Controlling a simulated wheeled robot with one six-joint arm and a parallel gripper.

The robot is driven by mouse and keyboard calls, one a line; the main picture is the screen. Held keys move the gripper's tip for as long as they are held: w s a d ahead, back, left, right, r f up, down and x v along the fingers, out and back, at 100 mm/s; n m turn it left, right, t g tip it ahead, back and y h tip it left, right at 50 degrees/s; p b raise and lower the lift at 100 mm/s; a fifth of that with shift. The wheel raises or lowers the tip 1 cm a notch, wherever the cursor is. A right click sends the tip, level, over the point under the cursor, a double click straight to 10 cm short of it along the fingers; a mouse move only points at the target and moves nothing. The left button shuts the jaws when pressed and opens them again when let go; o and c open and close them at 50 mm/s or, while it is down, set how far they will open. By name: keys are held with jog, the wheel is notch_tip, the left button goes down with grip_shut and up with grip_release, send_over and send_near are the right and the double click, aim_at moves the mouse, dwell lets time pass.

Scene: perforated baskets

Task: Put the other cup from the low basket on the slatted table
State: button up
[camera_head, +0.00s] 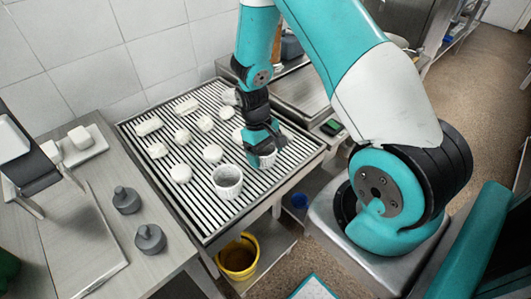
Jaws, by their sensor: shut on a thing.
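My gripper (264,152) is over the right part of the slatted table (205,226). It is shut on a white cup (268,161), mostly hidden behind the fingers. The held cup is at or just above the slats; I cannot tell if it touches them. Another white ribbed cup (227,182) stands upright on the slats, just left of and in front of my gripper. A yellow round container (238,258) sits low under the table's front edge; I cannot tell whether it is the low basket.
Several white pieces, one of them a round one (181,173), lie over the left and back slats. Two grey weights (149,239) stand on the left counter (165,268). A small blue container (299,200) is low, right of the table. The slats' front left corner is clear.

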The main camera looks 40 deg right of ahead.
jog(key=shift+f, duration=0.55)
jog(key=shift+f, duration=0.1)
jog(key=o, duration=0.8)
jog(key=w+a+r+n+t+b, duration=0.1)
jog(key=a+r, duration=0.1)
jog(key=r, duration=0.6)
jog(key=w+a+r+b, duration=0.1)
jog(key=a+r, duration=0.2)
jog(key=r, duration=0.5)
jog(key=s+a+r+n+y, duration=0.1)
jog(key=s+a+r+n, duration=0.1)
jog(key=s+a+r, duration=0.2)
jog(key=s+a+r+n+t+y, duration=0.1)
jog(key=s+a+r+y, duration=0.1)
jog(key=s+a+r, duration=0.2)
jog(key=s+a+r+n+t+y, duration=0.1)
jog(key=s+a+r, duration=0.3)
jog(key=s+a, duration=0.4)
jog(key=shift+s+r+n, duration=0.4)
jog(key=shift+s+n, duration=0.4)
